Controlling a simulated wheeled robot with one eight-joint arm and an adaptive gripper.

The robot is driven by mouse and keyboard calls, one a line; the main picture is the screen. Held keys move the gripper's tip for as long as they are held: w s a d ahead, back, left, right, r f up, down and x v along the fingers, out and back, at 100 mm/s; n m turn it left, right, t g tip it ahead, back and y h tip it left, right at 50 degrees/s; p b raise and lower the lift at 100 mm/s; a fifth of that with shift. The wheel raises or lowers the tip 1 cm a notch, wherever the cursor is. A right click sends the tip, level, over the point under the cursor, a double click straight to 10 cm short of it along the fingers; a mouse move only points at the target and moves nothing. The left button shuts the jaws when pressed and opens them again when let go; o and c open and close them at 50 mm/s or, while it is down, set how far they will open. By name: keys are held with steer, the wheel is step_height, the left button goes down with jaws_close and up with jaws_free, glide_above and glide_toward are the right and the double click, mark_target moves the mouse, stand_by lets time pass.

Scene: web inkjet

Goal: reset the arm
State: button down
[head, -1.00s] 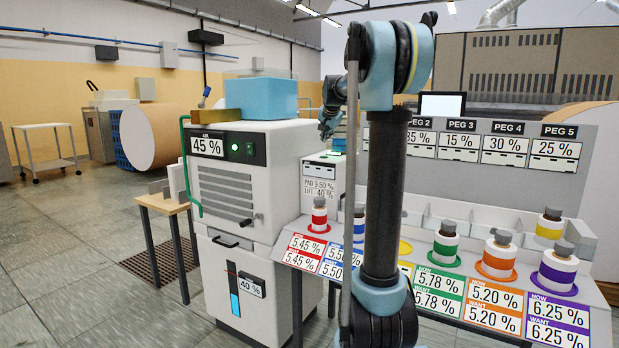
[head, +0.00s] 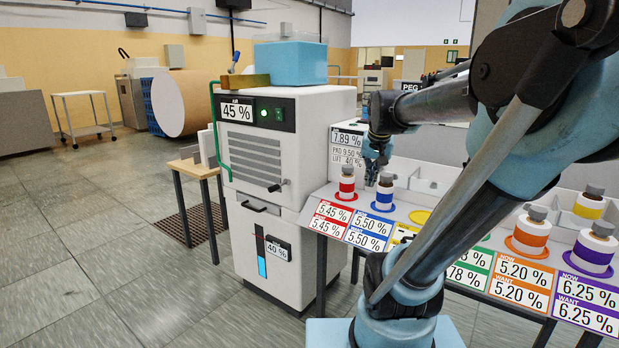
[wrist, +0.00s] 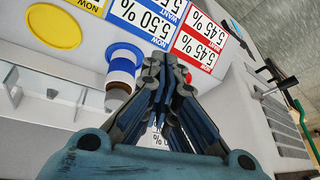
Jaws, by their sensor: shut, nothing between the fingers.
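My arm crosses the right half of the head view, bent low over the bench. My gripper (head: 374,176) hangs at the bench's left end, near a red-ringed bottle (head: 346,182) and a blue-ringed bottle (head: 384,192). In the wrist view the two fingers of my gripper (wrist: 166,62) are together with nothing held. There the blue-ringed bottle (wrist: 122,72) is just left of the fingers. The fingers hide part of the bench. I cannot tell if they touch anything.
The bench (head: 400,212) bears several bottles, including an orange-ringed one (head: 531,232) and a purple-ringed one (head: 593,248). The yellow spot (wrist: 53,26) is bare. A white cabinet (head: 275,190) reading 45 % stands to the left. Floor (head: 110,260) farther left is clear.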

steer(key=s+f+n+g, duration=0.2)
steer(key=s+f+n, duration=0.1)
steer(key=s+f, duration=1.2)
steer(key=s, duration=0.3)
steer(key=shift+s+f, duration=0.2)
steer(key=shift+f, duration=0.15)
steer(key=shift+w+f+g, duration=0.2)
steer(key=shift+w+g, duration=0.1)
steer(key=shift+w, duration=0.2)
